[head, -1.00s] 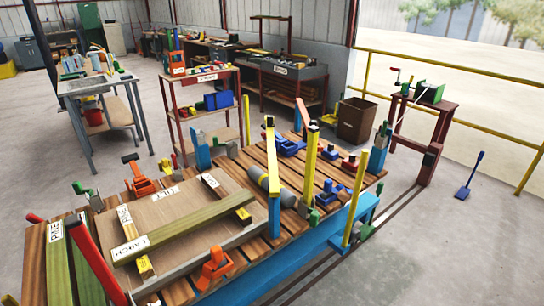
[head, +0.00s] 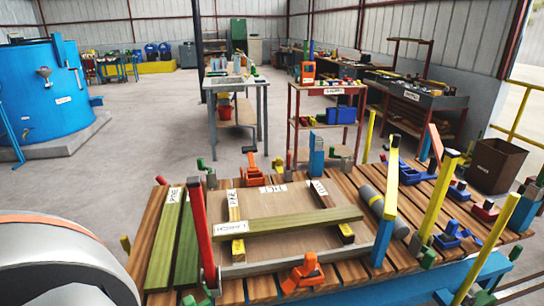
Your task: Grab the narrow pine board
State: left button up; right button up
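Two long greenish boards lie side by side at the left end of the slatted wooden bench: a left board (head: 164,243) and a right board (head: 187,247). A white label (head: 173,195) sits at the far end of the left one; in the earlier view it reads PINE. The right board looks a little narrower, but I cannot be sure. Another greenish board (head: 300,221), with a label that reads LARCH earlier, lies across a brown panel on the bench. Neither of my grippers is in view.
A red upright post (head: 199,235) stands just right of the boards. Orange clamps (head: 303,273), a blue post (head: 383,242) and yellow posts (head: 441,195) rise from the bench. A large grey rounded body (head: 70,270) fills the lower left. Floor beyond the bench's left is open.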

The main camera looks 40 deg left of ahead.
aim_at(158, 280)
jog(key=u, duration=2.05)
jog(key=j+z, duration=0.2)
